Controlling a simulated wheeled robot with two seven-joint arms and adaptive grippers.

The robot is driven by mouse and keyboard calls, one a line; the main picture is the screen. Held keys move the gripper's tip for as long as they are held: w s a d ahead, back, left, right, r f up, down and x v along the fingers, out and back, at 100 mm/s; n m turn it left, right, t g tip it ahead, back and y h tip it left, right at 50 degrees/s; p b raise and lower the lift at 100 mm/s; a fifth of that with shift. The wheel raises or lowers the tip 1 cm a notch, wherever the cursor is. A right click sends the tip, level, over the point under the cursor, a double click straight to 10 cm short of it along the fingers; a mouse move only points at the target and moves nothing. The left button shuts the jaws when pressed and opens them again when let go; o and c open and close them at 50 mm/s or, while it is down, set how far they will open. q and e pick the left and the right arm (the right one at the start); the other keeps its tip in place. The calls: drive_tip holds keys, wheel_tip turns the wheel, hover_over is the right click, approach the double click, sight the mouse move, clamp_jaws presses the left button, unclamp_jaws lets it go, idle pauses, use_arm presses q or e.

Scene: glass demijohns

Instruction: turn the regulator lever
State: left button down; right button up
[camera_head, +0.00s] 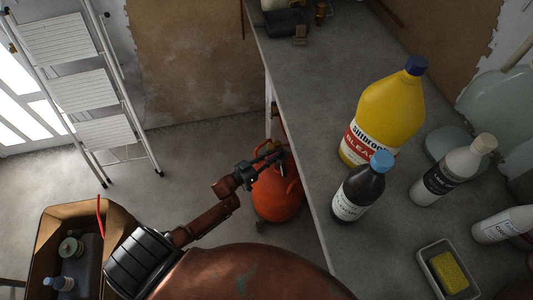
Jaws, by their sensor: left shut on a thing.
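An orange gas cylinder (277,200) stands on the floor beside the workbench, close under its left edge. My left gripper (270,156) reaches in from the lower left to the top of the cylinder. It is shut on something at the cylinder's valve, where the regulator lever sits. The lever is too small and too covered by the fingers to make out its angle. My right gripper is not in view.
The grey workbench (312,100) carries a yellow bleach bottle (388,112), a dark blue-capped bottle (357,193), more bottles and a tray with a yellow sponge (448,272). A stepladder (80,88) stands at left; an open box (48,222) is lower left. Floor between is clear.

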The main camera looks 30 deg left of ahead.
use_arm(q)
drive_tip(key=shift+s+d+f+n+t+y+p, duration=0.1)
drive_tip(key=shift+d+n+t+y+p, duration=0.15)
drive_tip(key=shift+n+y+p, duration=0.55)
drive_tip(key=shift+s+d+r+n+t+y+p, duration=0.15)
drive_tip(key=shift+d+n+y+p, duration=0.3)
drive_tip(key=shift+y, duration=0.75)
drive_tip(key=shift+d+f+n+t+y+p, duration=0.1)
drive_tip(key=shift+f+n+t+y+p, duration=0.15)
drive_tip(key=shift+n+y, duration=0.65)
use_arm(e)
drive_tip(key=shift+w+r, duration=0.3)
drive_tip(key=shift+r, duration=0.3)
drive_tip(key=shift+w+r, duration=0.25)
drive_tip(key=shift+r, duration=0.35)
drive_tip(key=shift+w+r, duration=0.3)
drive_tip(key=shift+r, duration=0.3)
use_arm(q)
drive_tip(key=shift+y, duration=0.3)
drive_tip(key=c, duration=2)
unclamp_jaws()
drive_tip(key=shift+r, duration=0.15)
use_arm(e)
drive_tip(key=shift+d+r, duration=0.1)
use_arm(q)
drive_tip(key=s, duration=1.2)
